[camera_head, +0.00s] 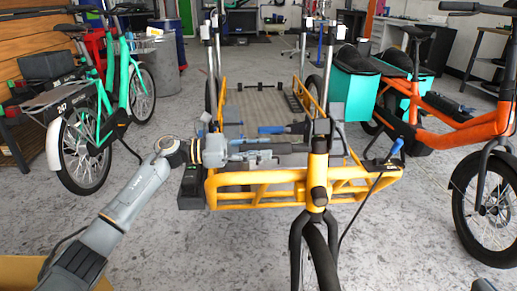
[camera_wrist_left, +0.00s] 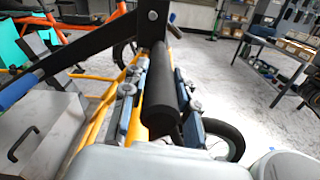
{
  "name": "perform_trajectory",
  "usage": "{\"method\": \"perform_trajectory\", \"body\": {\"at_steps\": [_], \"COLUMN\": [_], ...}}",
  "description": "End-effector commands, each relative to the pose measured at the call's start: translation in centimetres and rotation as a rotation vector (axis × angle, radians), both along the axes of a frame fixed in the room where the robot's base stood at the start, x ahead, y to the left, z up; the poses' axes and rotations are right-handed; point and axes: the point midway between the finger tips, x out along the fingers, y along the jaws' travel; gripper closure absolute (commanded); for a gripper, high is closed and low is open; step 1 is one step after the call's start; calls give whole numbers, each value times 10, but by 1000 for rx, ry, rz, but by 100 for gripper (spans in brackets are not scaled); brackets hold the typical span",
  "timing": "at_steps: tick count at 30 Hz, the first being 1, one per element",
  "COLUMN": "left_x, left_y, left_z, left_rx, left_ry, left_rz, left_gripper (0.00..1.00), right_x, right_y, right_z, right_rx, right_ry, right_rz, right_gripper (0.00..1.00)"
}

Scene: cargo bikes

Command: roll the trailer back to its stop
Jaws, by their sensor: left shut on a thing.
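The yellow-framed trailer (camera_head: 230,187) stands in the middle of the head view, with a flat slatted bed (camera_head: 258,103) and a front wheel (camera_head: 317,262) towards me. A black handle grip (camera_head: 290,148) reaches left from its yellow post. My left gripper (camera_head: 262,150) is shut on this grip. In the left wrist view, the blue-grey fingers of the left gripper (camera_wrist_left: 158,88) lie on both sides of the black grip (camera_wrist_left: 165,100). I cannot make out which thing is the stop. My right gripper is not in view.
A teal bike (camera_head: 82,140) stands at the left, an orange bike (camera_head: 450,135) at the right. A blue-tipped lever (camera_head: 395,148) sticks up at the trailer's right. A bin (camera_head: 158,68) stands behind the teal bike. Grey floor is clear on both sides of the front wheel.

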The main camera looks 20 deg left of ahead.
Motion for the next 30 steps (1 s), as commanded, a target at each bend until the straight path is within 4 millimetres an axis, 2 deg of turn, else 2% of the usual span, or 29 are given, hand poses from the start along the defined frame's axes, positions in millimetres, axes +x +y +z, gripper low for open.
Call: {"method": "perform_trajectory", "body": {"at_steps": [3,4,6,7,15,19,23,30], "left_x": [4,4,4,4,2,-1,-8,-28], "left_y": [4,4,4,4,3,10,30,78], "left_z": [2,3,3,2,1,1,0,0], "left_rx": [-1,-1,-1,-1,-1,-1,1,1], "left_ry": [-5,-5,-5,-5,-2,-1,0,0], "left_rz": [19,19,19,18,12,12,15,15], "left_gripper": [100,65,51,48,48,48,48,48], "right_x": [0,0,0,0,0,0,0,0], "right_y": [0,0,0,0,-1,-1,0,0], "right_z": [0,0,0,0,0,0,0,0], "right_rx": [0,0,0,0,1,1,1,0], "right_ry": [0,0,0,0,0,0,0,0], "right_rz": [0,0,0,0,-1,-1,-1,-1], "right_gripper": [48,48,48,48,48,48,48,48]}}
